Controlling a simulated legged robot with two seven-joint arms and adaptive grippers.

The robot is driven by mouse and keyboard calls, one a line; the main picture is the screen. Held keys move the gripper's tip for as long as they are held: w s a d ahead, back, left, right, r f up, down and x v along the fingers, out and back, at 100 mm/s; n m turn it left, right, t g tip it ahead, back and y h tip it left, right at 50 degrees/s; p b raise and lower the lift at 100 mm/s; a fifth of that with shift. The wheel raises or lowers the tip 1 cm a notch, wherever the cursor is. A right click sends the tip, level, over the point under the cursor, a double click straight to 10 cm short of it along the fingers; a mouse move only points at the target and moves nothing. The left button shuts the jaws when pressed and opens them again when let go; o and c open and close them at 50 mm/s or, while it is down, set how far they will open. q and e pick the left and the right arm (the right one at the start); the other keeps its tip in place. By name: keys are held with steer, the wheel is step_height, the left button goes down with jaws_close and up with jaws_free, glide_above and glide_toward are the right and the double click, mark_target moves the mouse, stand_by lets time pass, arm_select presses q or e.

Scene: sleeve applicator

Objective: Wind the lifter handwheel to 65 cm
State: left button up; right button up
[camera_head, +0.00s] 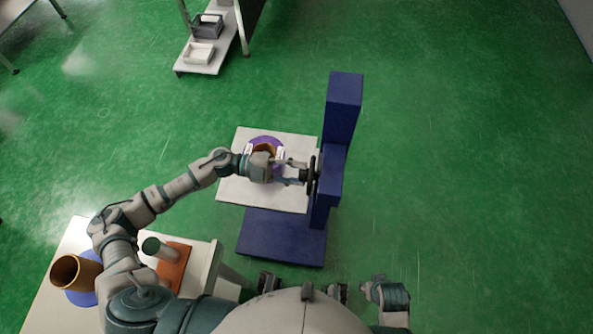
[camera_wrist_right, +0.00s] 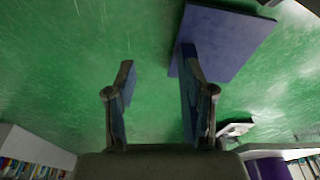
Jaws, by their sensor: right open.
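The lifter is a dark blue post (camera_head: 344,103) with a pale platform (camera_head: 240,191) and a blue base (camera_head: 280,238). Its black handwheel (camera_head: 312,177) stands edge-on at the post's left side, facing my left gripper. My left gripper (camera_head: 301,173) reaches over the platform from the left; its two fingers are spread apart at the wheel's hub. I cannot tell whether they touch it. My right gripper (camera_wrist_right: 158,85) is open and empty over the floor, well away from the wheel. I see no readable height scale.
A purple round thing (camera_head: 264,141) with a brown piece lies on the platform, partly under my left wrist. A shelf (camera_head: 206,64) stands behind. Floor at right is clear.

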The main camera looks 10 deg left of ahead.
arm_select(q)
steer(key=shift+a, duration=0.1)
arm_select(e)
steer(key=shift+r, duration=0.1)
arm_select(q)
steer(key=shift+f+n+p, duration=0.15)
steer(key=shift+n+p, duration=0.65)
steer(key=shift+p, duration=0.3)
arm_select(e)
steer(key=s+x, duration=0.1)
steer(key=x, duration=0.5)
steer(key=shift+f, duration=0.35)
steer(key=shift+a, duration=0.15)
arm_select(q)
steer(key=o, duration=1.2)
steer(key=shift+a, duration=0.15)
steer(key=shift+c, duration=0.2)
steer(key=shift+a, duration=0.15)
arm_select(e)
steer(key=shift+w+a, duration=0.1)
steer(key=shift+a, duration=0.1)
arm_select(q)
steer(key=shift+a, duration=0.15)
arm_select(e)
steer(key=shift+r, duration=0.1)
